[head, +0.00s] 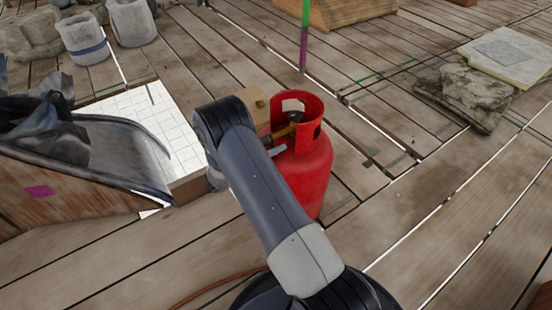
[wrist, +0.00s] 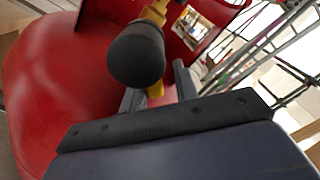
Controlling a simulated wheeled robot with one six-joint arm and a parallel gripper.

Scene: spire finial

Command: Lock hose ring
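A red gas cylinder (head: 312,170) stands upright on the plank deck, partly behind my arm. Its collar surrounds a brass-yellow valve (head: 282,131) with a dark part on top. In the wrist view the red cylinder (wrist: 50,85) fills the left, and a black rounded end (wrist: 136,54) sits in front of the yellow valve fitting. I cannot make out a separate hose ring. My gripper (wrist: 158,97) is at the valve, inside or beside the collar opening. Grey finger parts show on either side of a yellow piece, mostly hidden by the dark gripper edge; its grip is unclear.
A white tiled slab (head: 130,118) and a dark tarp-like heap (head: 70,145) lie left. Stone blocks (head: 465,95) lie right. A thin orange hose (head: 215,285) runs along the deck.

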